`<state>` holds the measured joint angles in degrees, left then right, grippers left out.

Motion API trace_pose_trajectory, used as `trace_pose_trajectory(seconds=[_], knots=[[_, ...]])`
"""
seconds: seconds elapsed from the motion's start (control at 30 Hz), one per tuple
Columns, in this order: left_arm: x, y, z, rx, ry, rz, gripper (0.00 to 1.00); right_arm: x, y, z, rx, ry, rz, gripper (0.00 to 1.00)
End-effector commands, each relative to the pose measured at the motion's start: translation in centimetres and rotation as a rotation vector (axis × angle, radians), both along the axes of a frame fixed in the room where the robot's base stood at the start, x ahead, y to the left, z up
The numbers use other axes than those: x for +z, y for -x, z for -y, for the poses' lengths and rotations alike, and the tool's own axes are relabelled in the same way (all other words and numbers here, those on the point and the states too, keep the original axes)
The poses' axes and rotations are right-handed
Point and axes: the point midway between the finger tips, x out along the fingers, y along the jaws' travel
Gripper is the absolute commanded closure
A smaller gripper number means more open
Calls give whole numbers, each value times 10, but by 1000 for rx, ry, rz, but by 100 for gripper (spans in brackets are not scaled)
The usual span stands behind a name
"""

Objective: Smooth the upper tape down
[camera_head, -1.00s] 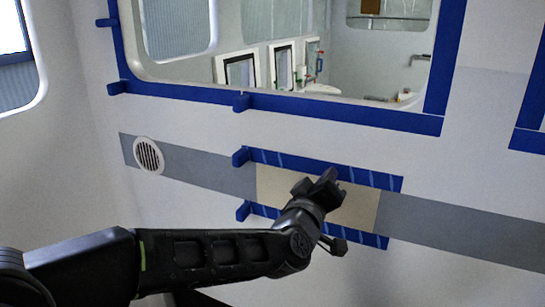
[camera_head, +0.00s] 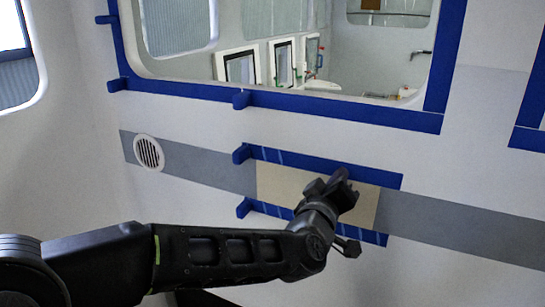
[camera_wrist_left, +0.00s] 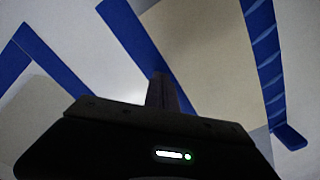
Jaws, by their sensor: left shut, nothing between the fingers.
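The upper blue tape (camera_head: 300,162) runs along the top edge of a beige patch (camera_head: 285,187) in the grey stripe. A few light streaks show near its left end; its middle and right look plain. In the left wrist view the upper tape (camera_wrist_left: 145,48) looks smooth. My left gripper (camera_head: 343,175) is shut and empty, its tip at the tape's lower edge right of the middle. Its fingers (camera_wrist_left: 162,90) overlap the tape in the wrist view; exact contact is unclear. The lower blue tape (camera_head: 270,209) has light streaks, also in the wrist view (camera_wrist_left: 264,60), and is partly hidden by my arm.
Blue tape (camera_head: 340,115) frames the window above. A round vent (camera_head: 149,153) sits on the grey stripe at left. More tape (camera_head: 528,140) is at the right edge. The wall right of the patch is clear. My right gripper is out of view.

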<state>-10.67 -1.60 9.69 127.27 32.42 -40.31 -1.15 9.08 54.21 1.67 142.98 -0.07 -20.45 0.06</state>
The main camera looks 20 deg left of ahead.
Motion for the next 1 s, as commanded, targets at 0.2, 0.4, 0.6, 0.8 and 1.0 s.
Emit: trace_pose_trajectory(seconds=[0.2, 0.4, 0.6, 0.8, 1.0], knots=[[0, 1, 0, -1, 0, 1, 100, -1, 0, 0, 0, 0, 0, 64], [0, 1, 2, -1, 0, 0, 100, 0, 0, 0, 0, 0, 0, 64], [1, 0, 16, -4, -1, 1, 100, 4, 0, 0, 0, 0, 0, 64], [1, -1, 32, -3, -1, 0, 100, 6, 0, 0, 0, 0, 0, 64], [0, -1, 38, -1, 0, 1, 100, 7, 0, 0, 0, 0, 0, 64]])
